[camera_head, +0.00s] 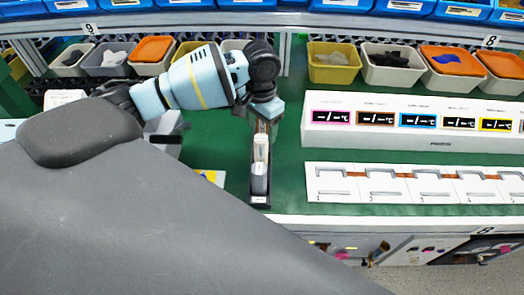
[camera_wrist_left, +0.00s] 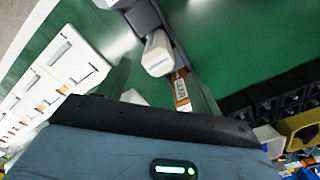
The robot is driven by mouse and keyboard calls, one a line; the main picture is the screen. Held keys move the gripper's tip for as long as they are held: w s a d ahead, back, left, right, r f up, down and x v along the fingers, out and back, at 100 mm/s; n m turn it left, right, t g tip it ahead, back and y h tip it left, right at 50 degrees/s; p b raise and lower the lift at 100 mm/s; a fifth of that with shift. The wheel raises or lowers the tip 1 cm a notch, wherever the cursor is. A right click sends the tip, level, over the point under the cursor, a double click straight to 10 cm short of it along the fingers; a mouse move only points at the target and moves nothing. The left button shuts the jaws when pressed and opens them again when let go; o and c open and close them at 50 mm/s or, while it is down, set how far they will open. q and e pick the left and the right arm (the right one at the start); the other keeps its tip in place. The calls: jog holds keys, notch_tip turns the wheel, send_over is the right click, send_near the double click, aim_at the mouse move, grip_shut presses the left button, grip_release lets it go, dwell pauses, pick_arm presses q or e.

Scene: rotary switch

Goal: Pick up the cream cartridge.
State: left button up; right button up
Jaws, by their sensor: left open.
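The cream cartridge (camera_head: 261,149) stands in a narrow black tray (camera_head: 260,201) in the head view, between a grey cartridge (camera_head: 259,181) nearer me and a brown piece (camera_head: 263,127) farther back. In the left wrist view the cream cartridge (camera_wrist_left: 157,54) lies ahead, with the grey one (camera_wrist_left: 143,17) beyond and the brown labelled piece (camera_wrist_left: 181,92) closer to the gripper. My left gripper (camera_head: 264,119) is over the far end of the tray. Its fingers (camera_wrist_left: 158,75) are open and spread on either side of the row, not closed on anything. My right gripper is not in view.
A white panel with several small displays (camera_head: 420,142) and a white slotted strip (camera_head: 430,186) stand to the right on the green table. Bins (camera_head: 333,64) line the back. A yellow-and-blue card (camera_head: 211,176) lies left of the tray.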

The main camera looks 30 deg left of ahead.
aim_at(261, 138)
pick_arm(q)
jog(key=shift+s+d+f, duration=0.1)
jog(key=shift+f, duration=1.2)
jog(key=shift+s+d+f, duration=0.1)
jog(key=shift+f, duration=1.15)
jog(key=shift+r, duration=0.1)
grip_shut()
